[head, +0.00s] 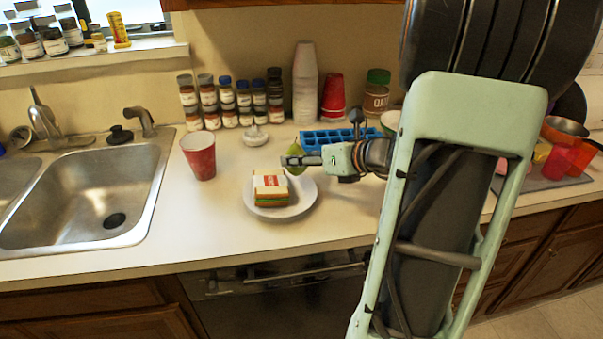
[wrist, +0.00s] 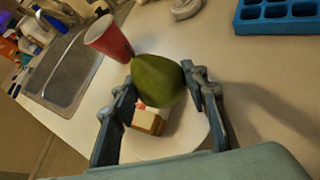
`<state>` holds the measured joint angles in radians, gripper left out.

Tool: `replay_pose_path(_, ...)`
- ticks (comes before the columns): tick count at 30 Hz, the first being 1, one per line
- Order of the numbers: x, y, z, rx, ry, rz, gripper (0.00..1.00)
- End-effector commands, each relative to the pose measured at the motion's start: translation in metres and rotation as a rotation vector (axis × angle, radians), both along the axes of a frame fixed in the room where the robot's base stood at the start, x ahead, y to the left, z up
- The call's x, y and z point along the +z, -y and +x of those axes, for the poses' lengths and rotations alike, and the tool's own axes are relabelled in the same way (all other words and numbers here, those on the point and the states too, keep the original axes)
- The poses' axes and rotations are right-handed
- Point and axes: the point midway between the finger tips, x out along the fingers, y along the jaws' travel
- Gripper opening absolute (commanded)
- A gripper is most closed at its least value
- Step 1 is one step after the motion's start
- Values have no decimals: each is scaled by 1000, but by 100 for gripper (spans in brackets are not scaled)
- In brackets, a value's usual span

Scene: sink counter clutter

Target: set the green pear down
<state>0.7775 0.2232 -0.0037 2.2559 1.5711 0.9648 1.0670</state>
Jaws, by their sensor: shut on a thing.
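The green pear (head: 296,162) is between the fingers of my gripper (head: 290,161), which is shut on it. In the wrist view the pear (wrist: 158,80) fills the space between the two fingertips (wrist: 158,84). In the head view the pear shows just behind the sandwich (head: 270,186) and over the back part of the white plate (head: 308,194). I cannot tell exactly how high above the plate or counter it is. A finger hides part of the pear in the head view.
A red cup (head: 201,158) stands left of the plate, near the sink (head: 90,195). A blue ice tray (head: 335,138) lies behind my gripper. Spice jars (head: 228,100) and stacked white cups (head: 305,85) line the wall.

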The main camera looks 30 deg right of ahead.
Motion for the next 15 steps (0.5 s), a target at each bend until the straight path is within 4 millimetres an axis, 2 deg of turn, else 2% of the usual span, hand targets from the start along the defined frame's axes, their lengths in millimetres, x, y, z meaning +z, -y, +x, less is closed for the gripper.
replay_pose_path(1, -13, 1, -1, -2, -1, 0, 13)
replay_pose_path(5, -26, 1, -1, -3, 0, 0, 12)
replay_pose_path(15, -26, 1, -1, -2, 1, -1, 12)
